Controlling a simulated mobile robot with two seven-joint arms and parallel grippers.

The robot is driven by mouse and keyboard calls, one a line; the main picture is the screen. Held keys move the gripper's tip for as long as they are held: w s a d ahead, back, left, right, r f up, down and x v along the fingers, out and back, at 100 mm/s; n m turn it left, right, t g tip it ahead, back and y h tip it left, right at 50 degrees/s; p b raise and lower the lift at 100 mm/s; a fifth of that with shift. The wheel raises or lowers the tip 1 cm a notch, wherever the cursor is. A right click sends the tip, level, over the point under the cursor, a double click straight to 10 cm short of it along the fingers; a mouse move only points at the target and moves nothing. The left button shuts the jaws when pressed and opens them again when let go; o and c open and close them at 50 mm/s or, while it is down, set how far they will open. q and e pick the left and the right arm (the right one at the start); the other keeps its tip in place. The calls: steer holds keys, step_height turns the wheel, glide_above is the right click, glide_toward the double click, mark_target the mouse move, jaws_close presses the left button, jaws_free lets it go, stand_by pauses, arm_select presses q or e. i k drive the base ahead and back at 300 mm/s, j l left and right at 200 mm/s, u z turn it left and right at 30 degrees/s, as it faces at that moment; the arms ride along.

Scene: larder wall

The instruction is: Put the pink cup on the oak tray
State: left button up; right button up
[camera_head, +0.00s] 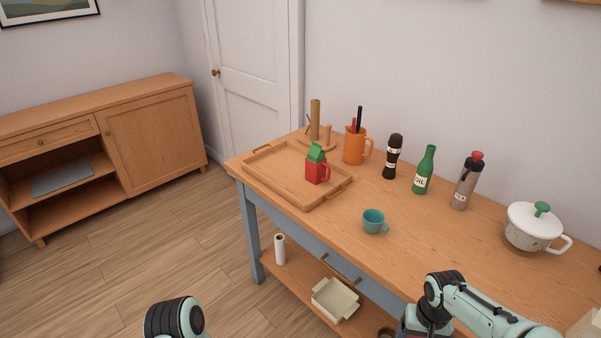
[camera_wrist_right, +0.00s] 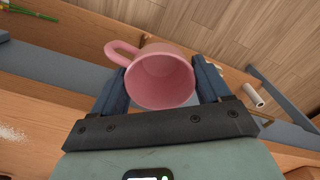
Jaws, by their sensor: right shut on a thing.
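The pink cup (camera_wrist_right: 163,82) shows in the right wrist view, its open mouth toward the camera and its handle at the upper left. My right gripper (camera_wrist_right: 162,88) is shut on it, with one dark finger on each side. The oak tray (camera_head: 272,174) lies at the far left end of the table in the head view. In the head view my right arm is at the bottom right, and the pink cup is not visible there. My left gripper is out of view.
A teal cup (camera_head: 374,221) stands right of the tray near the table's front edge. An orange mug (camera_head: 354,148), a dark grinder (camera_head: 391,160), a green bottle (camera_head: 424,172), a grey bottle (camera_head: 465,184) and a white lidded pot (camera_head: 529,229) line the back. The tray's left part is clear.

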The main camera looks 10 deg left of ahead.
mark_target(290, 159)
steer(key=i+j, duration=0.2)
steer(key=j, duration=0.25)
steer(key=i+j+u, duration=0.1)
steer(key=j, duration=0.3)
steer(key=i+j, duration=0.3)
steer(key=i+j+u, duration=0.1)
steer(key=j, duration=0.45)
steer(key=i+j, duration=0.6)
steer(key=j, duration=0.15)
steer(key=k+j+u, duration=0.05)
